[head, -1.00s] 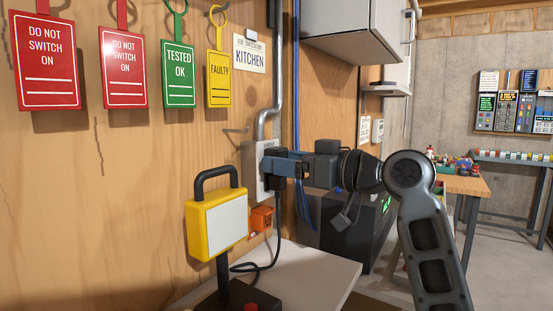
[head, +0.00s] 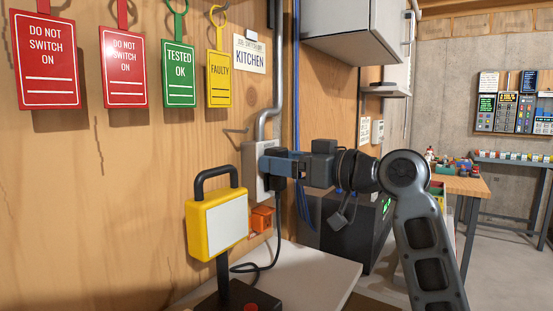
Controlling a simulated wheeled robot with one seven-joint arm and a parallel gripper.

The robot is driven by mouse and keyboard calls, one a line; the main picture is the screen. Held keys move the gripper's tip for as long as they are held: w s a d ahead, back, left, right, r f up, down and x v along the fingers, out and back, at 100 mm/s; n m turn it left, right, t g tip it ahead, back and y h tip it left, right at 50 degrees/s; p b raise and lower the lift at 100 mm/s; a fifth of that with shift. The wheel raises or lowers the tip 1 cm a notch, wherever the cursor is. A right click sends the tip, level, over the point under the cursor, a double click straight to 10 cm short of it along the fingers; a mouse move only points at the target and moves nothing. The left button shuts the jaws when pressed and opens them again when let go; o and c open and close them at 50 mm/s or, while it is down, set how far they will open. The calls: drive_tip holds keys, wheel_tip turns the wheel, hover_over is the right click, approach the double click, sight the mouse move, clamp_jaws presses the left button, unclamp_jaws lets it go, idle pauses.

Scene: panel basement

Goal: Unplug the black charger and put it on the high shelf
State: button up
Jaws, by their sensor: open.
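The black charger (head: 270,155) sits in a white wall socket (head: 250,160) on the wooden panel. Its black cord (head: 278,225) hangs down and curls toward the white surface below. My gripper (head: 278,165) is at the charger, its blue-grey fingers reaching in from the right and overlapping it in the view. The jaws are open; the fingers hide part of the charger, and I cannot tell whether they touch it. A grey shelf (head: 386,91) is on the wall farther back, above gripper height; its top is hardly visible.
A yellow lamp-like device (head: 203,232) stands close in front, left of the socket. A grey wall cabinet (head: 345,30) hangs above right. A dark box (head: 365,235) is behind my arm. Red, green and yellow tags hang at left. Open floor lies at right.

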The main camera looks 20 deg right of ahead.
drive_tip(key=shift+c, duration=0.5)
clamp_jaws()
drive_tip(key=shift+v, duration=2.95)
